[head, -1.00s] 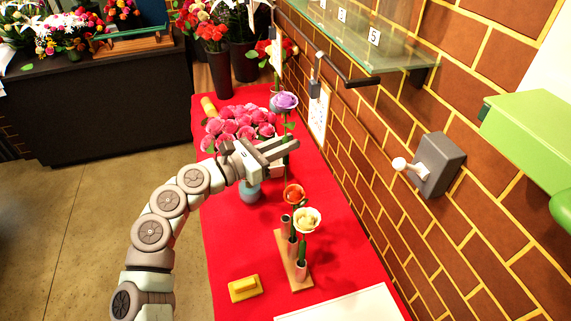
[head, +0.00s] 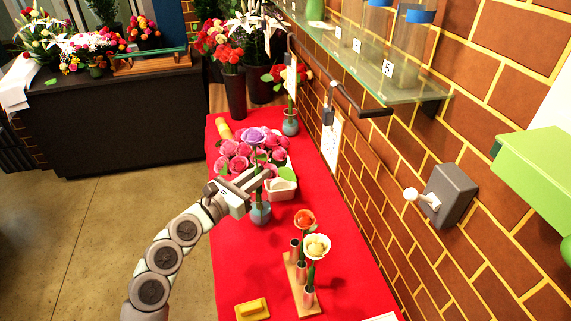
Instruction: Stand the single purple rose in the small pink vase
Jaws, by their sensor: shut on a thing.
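The purple rose (head: 253,135) is upright on a green stem in my gripper (head: 264,181), which is shut on the stem. The bloom stands above the fingers. In the head view, a small blue-grey vase (head: 260,214) stands on the red cloth just below my gripper, and the stem lines up with it. My fingers hide part of the stem and the vase's top, so I cannot tell whether the stem's lower end is inside it. I cannot make out a clearly pink small vase.
Pink roses (head: 238,156) are bunched behind my gripper. A pale open container (head: 281,189) sits close to its right. A wooden stand (head: 301,290) with copper-coloured tubes holds orange and cream roses in front. A yellow block (head: 252,309) lies nearby. A brick wall (head: 385,185) borders the right.

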